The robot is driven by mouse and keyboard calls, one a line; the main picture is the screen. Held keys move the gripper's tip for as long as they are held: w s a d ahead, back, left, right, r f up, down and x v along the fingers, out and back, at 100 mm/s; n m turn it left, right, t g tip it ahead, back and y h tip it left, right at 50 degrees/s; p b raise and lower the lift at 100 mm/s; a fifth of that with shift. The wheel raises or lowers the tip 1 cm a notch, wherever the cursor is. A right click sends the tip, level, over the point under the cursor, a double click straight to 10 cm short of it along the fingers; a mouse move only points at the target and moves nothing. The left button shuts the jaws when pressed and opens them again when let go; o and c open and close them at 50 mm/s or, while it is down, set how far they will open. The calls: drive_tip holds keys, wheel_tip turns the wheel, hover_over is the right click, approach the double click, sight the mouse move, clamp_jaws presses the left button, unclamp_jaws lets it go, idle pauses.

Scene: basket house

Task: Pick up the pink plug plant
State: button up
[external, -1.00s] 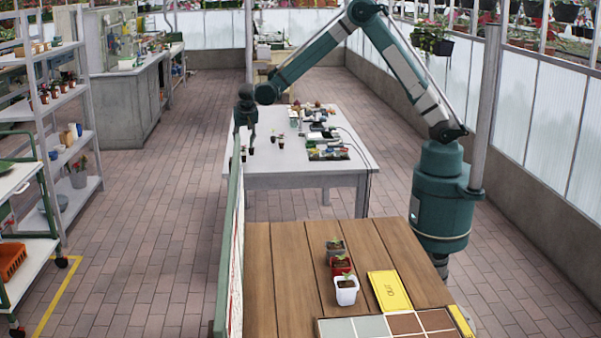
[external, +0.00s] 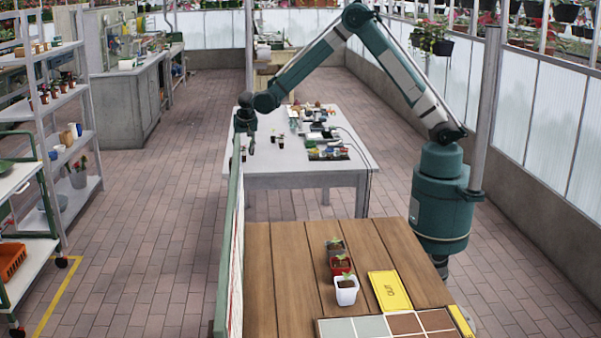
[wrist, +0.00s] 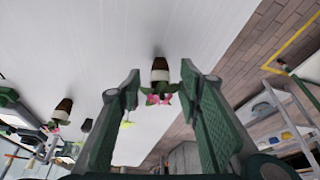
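The pink plug plant (wrist: 158,98) shows in the wrist view, with pink petals, green leaves and a small pot of dark and white bands. It appears inverted in this view, between the two fingers of my gripper (wrist: 160,73). The fingers are open, with a visible gap on both sides of the plant. In the external view my gripper (external: 244,124) points down over the left part of the white table (external: 290,181). The plant cannot be picked out clearly there.
Another small potted plant (wrist: 63,107) and a dark pot (wrist: 87,125) stand to the left in the wrist view. A tray of small pots (external: 328,153) and other items occupy the table's right side. A green-edged board (external: 233,225) rises near the table's left front.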

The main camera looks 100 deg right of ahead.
sight(243, 152)
drive_tip(key=shift+x, duration=1.55)
drive_tip(key=shift+r, duration=0.1)
drive_tip(key=shift+c, duration=0.6)
drive_tip(key=c, duration=0.7)
